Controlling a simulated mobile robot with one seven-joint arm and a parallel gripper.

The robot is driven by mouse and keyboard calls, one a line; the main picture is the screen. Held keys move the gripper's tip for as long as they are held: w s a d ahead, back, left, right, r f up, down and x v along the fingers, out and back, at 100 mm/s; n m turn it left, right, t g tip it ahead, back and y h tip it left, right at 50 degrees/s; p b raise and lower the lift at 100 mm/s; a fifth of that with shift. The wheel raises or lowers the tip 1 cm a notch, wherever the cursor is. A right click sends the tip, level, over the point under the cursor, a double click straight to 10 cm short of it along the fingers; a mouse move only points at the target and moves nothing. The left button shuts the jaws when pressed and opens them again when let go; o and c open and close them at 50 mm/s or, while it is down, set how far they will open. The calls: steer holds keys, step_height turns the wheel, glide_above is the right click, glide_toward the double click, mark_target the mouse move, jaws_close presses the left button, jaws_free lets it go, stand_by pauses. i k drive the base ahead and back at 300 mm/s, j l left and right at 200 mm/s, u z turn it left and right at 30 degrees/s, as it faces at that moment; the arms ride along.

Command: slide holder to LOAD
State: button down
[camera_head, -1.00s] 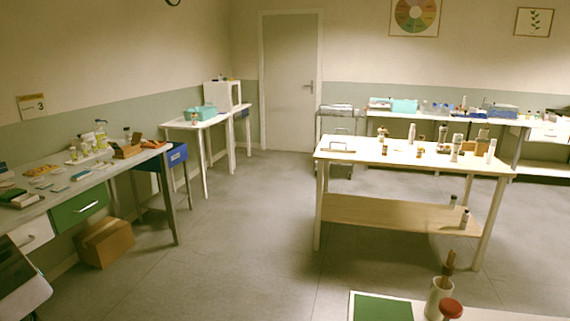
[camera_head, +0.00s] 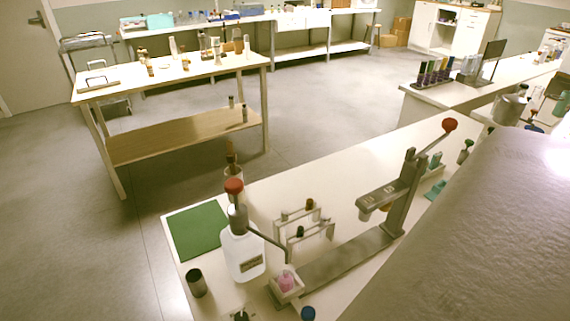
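A press (camera_head: 403,195) with a red-knobbed lever stands on the near white bench. Its long grey base rail (camera_head: 340,262) runs down to the left. A small pale holder (camera_head: 290,294) with a pink-topped item (camera_head: 286,279) in it sits at the rail's lower-left end, away from the press head (camera_head: 380,199). I cannot read a LOAD mark. My gripper is not in view; a large grey surface at lower right, probably my arm, hides part of the bench.
A white labelled jug (camera_head: 242,252), a dark cup (camera_head: 196,283) and a green mat (camera_head: 198,231) are left of the rail. A small rack (camera_head: 304,228) stands behind it. A wooden-shelved table (camera_head: 185,135) is farther back. The bench middle beyond the rack is clear.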

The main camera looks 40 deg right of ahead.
mark_target(296, 298)
steer(key=k+l+z, duration=0.5)
steer(key=k+l, duration=0.35)
steer(key=k, duration=0.15)
